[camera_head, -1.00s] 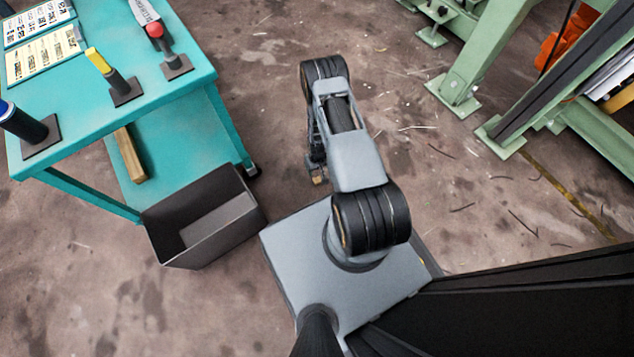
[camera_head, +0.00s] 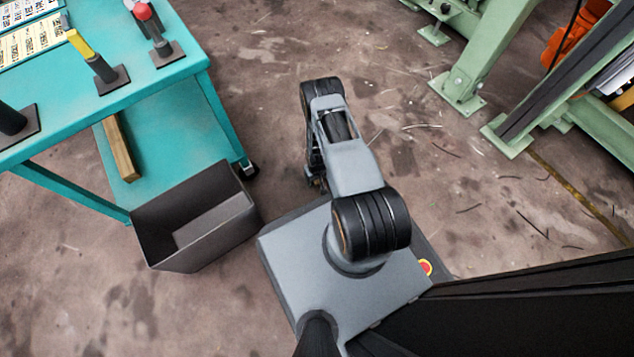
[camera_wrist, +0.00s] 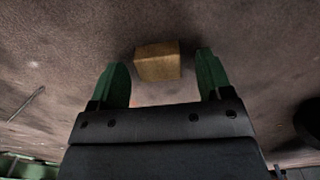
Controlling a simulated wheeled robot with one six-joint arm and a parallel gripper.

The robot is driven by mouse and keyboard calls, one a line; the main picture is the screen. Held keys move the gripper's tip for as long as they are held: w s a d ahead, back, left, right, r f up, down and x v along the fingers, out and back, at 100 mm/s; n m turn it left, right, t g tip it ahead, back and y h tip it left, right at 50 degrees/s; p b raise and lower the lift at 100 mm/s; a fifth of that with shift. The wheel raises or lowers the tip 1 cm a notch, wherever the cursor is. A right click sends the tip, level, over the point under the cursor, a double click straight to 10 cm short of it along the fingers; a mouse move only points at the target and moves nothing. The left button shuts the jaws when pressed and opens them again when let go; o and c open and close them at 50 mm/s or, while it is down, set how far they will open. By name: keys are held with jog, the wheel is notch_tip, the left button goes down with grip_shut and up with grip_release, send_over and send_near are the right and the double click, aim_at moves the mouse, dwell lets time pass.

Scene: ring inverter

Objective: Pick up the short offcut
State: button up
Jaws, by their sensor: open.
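The short offcut (camera_wrist: 158,65) is a small tan wooden block in the wrist view. It lies on the brown concrete floor, just past and between the tips of my gripper (camera_wrist: 162,75). The two green fingers are apart, one on each side of the block, with floor showing between it and each finger. I cannot tell how high the tips are above the floor. In the head view my arm hides the offcut and most of the gripper.
A teal cart (camera_head: 185,110) stands at the left, with upright tools on top and a longer wooden piece (camera_head: 121,150) on its lower shelf. A dark open bin (camera_head: 230,222) stands beside it. Green machine legs (camera_head: 470,65) are at upper right. Floor beyond my arm has thin scraps.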

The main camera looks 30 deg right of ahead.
jog(key=shift+r, duration=0.1)
jog(key=c, duration=1)
